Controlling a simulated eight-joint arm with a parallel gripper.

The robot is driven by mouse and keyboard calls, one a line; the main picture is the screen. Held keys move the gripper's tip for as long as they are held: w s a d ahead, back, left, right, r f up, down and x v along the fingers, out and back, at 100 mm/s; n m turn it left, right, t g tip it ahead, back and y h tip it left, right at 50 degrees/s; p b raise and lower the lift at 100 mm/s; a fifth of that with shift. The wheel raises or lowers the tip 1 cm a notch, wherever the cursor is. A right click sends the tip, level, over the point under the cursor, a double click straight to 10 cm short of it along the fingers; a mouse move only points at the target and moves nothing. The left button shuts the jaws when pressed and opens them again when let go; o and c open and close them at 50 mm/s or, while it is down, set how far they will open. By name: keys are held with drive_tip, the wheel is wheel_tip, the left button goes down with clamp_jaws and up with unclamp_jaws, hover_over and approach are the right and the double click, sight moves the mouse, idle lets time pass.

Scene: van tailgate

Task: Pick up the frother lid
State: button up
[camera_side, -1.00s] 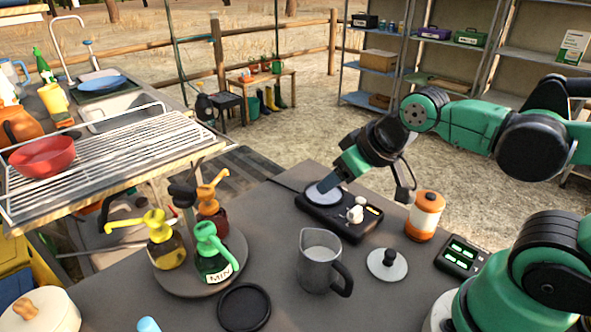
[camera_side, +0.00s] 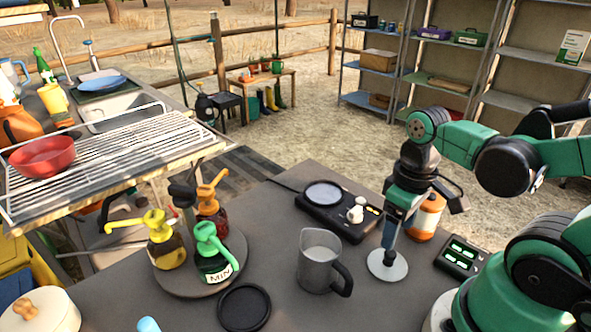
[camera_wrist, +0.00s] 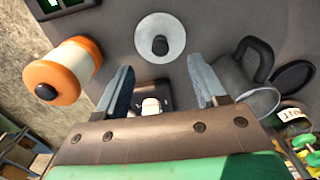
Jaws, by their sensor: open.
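The frother lid, a pale grey disc with a black knob, lies flat on the dark table. My gripper (camera_wrist: 157,75) is open there, with nothing between the fingers. The grey frother jug (camera_side: 319,262) with a black handle stands left of the lid; it also shows in the wrist view (camera_wrist: 238,77).
An orange-and-white canister (camera_side: 427,217) stands close behind my gripper. A black device with a round plate (camera_side: 323,196) lies behind the jug. A black ring-shaped disc (camera_side: 244,306) and a turntable of pump bottles (camera_side: 205,281) are left.

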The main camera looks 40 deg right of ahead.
sight(391, 252)
drive_tip(key=shift+f, duration=2.6)
clamp_jaws()
